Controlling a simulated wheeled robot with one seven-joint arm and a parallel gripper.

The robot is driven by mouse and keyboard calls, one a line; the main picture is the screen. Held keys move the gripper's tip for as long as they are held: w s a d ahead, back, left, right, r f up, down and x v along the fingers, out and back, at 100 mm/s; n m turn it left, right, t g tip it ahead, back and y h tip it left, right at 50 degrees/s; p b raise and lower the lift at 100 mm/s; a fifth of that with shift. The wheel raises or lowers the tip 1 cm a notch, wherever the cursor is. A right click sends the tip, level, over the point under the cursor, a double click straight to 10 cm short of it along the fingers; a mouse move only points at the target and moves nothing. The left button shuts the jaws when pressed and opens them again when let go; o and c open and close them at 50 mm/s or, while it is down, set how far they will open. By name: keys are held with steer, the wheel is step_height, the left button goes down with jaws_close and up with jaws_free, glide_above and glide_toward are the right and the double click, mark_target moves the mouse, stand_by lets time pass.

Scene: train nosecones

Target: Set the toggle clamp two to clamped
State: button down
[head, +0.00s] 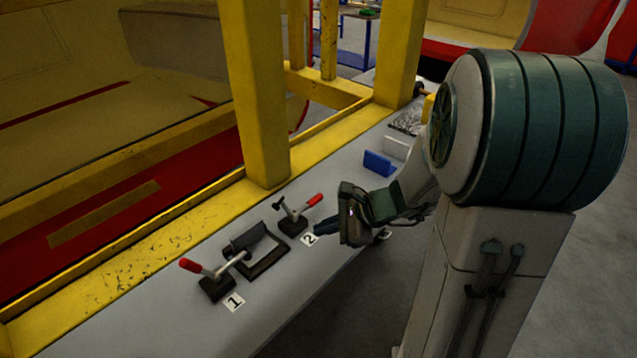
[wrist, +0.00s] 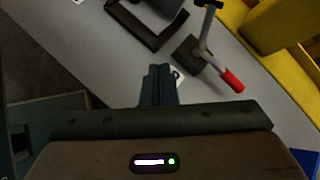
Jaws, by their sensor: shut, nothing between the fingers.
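Toggle clamp two (head: 293,217) stands on the grey bench beside the label "2" (head: 310,239). It has a dark base and a metal lever with a red handle tip (head: 315,200), which points to the right and slightly up. In the wrist view, clamp two (wrist: 205,50) is above and right of my fingers, with its red handle (wrist: 231,80) reaching down and right. My gripper (head: 318,229) is shut and empty, low over the bench by the label. Its fingertips (wrist: 160,70) look apart from the clamp and partly cover the label.
Toggle clamp one (head: 213,284) with a red handle stands at the left by label "1" (head: 233,302). A dark frame with a cylinder (head: 256,245) lies between the clamps. A yellow post (head: 258,100) rises behind. Blue (head: 378,163) and white blocks stand farther back.

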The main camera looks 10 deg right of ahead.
mark_target(326, 212)
steer(key=w+d+f+m+t, duration=0.1)
steer(key=w+d+m, duration=0.1)
steer(key=d+m, duration=0.1)
steer(key=w+d+f+m+t+h+p, duration=0.1)
steer(key=w+d+m+t, duration=0.1)
steer(key=w+d+m, duration=0.1)
steer(key=w+d+f+m+t, duration=0.1)
steer(key=w+d+m, duration=0.1)
steer(key=d+m, duration=0.1)
steer(key=shift+w+d+m+t+h+p, duration=0.1)
steer(key=shift+w+m+t+h+p, duration=0.25)
steer(key=shift+m, duration=0.35)
steer(key=shift+s, duration=0.15)
steer(key=p+x, duration=0.1)
steer(key=x, duration=0.9)
steer(key=shift+p, duration=0.35)
steer(key=shift+b, duration=0.45)
steer(key=shift+r, duration=0.15)
steer(key=shift+r+t, duration=0.15)
steer(key=shift+t, duration=0.1)
steer(key=shift+n+b, duration=0.3)
steer(key=shift+b, duration=0.2)
steer(key=shift+r, duration=0.1)
